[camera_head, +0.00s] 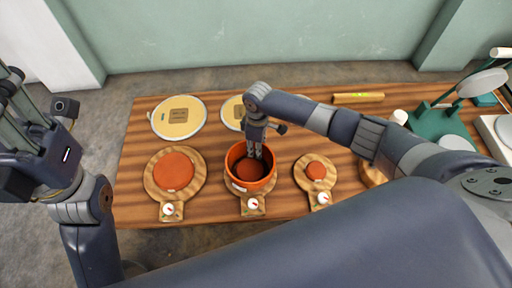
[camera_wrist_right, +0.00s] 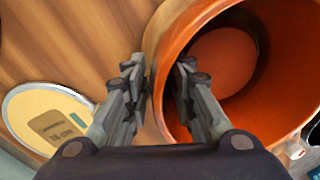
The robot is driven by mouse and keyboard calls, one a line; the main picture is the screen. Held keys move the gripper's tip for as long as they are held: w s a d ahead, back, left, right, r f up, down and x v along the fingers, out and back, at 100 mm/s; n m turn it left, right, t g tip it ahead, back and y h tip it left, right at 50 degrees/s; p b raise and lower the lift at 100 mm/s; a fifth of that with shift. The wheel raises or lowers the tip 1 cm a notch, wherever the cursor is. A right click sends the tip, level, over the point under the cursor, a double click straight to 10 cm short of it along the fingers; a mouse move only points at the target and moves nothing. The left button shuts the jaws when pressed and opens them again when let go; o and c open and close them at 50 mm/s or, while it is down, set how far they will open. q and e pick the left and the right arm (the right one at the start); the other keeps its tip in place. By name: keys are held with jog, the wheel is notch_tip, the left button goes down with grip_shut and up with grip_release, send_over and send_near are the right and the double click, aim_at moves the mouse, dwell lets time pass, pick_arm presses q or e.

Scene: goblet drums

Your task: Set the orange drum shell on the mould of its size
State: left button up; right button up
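The orange drum shell (camera_head: 233,158) is an open ring around the orange disc of the middle mould (camera_head: 246,205). Its wall also shows in the right wrist view (camera_wrist_right: 285,85), with the disc (camera_wrist_right: 222,60) inside. Whether its lower edge touches the board is hidden. My right gripper (camera_head: 255,154) is at the shell's back rim.
A larger mould (camera_head: 152,178) lies left of the shell and a smaller mould (camera_head: 303,178) right. Each has an orange disc and a front tab. Pale round pads (camera_head: 179,105) lie behind. A yellow bar (camera_head: 358,98) and a green stand (camera_head: 432,124) are at the back right.

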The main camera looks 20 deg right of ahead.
jog(key=shift+s+a, duration=0.1)
jog(key=shift+s, duration=0.05)
notch_tip(320, 180, up, 12)
jog(key=shift+w+d, duration=0.3)
jog(key=shift+w, duration=0.1)
dwell(0.7)
